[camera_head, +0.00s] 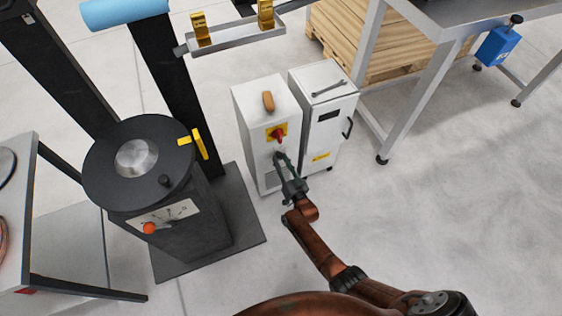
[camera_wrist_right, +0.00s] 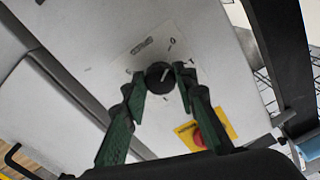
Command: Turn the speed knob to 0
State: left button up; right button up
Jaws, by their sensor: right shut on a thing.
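The speed knob (camera_wrist_right: 158,82) is a small round black knob with a white pointer line, on the front of a white cabinet (camera_head: 268,98). Small dark marks sit around it on the panel; they are too blurred to read surely. My right gripper (camera_head: 281,160) reaches the cabinet front just below the red switch. In the right wrist view its green fingers (camera_wrist_right: 160,76) stand on either side of the knob, shut on it. In the head view the fingers largely hide the knob. My left gripper is not in view.
A red switch on a yellow plate (camera_head: 277,133) sits close above the knob. A second white cabinet (camera_head: 324,110) with a wrench on top stands to the right. A black machine with a round top (camera_head: 110,185) stands left.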

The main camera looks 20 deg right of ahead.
jog(key=shift+n, duration=0.4)
jog(key=shift+f, duration=0.1)
jog(key=o, duration=1.2)
jog(key=shift+c, duration=0.2)
jog(key=shift+s, duration=0.1)
jog(key=s, duration=1.1)
jog(key=shift+s+d, duration=0.2)
jog(key=shift+s, duration=0.2)
